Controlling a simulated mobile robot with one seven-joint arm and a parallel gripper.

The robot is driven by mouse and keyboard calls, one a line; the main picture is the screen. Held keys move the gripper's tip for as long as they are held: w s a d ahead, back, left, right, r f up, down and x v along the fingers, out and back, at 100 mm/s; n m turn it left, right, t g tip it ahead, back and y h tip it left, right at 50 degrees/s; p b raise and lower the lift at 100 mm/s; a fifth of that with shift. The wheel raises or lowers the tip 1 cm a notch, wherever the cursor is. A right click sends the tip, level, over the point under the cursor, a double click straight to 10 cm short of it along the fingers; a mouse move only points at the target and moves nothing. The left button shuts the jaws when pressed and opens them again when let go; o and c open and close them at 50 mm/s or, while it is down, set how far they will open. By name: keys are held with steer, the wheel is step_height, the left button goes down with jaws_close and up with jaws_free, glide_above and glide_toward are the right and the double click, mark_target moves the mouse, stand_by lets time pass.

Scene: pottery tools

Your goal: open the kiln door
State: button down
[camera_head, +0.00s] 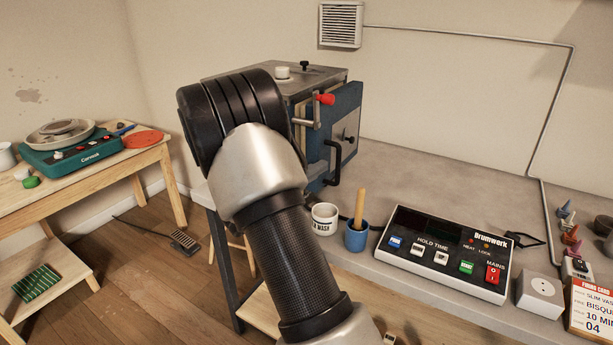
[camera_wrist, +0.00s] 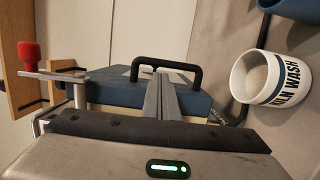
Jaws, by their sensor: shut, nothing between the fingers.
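The kiln (camera_head: 322,82) is a grey metal box on the bench, partly hidden behind my arm in the head view. Its blue door (camera_head: 346,112) has a black bar handle (camera_head: 334,163) and a red-knobbed latch lever (camera_head: 325,99). In the wrist view the blue door (camera_wrist: 105,88), black handle (camera_wrist: 188,66) and red knob (camera_wrist: 29,53) show.
A white glaze cup (camera_head: 324,219) and a blue cup with a wooden stick (camera_head: 357,236) stand close in front of the kiln. A control box (camera_head: 445,250) lies to their right. The bench behind it is clear. A wooden table (camera_head: 100,175) stands at left.

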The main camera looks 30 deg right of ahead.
steer(key=shift+x, duration=1.25)
steer(key=s+d+b, duration=0.7)
steer(key=d, duration=0.2)
steer(key=shift+d, duration=0.25)
steer(key=shift+a, duration=0.1)
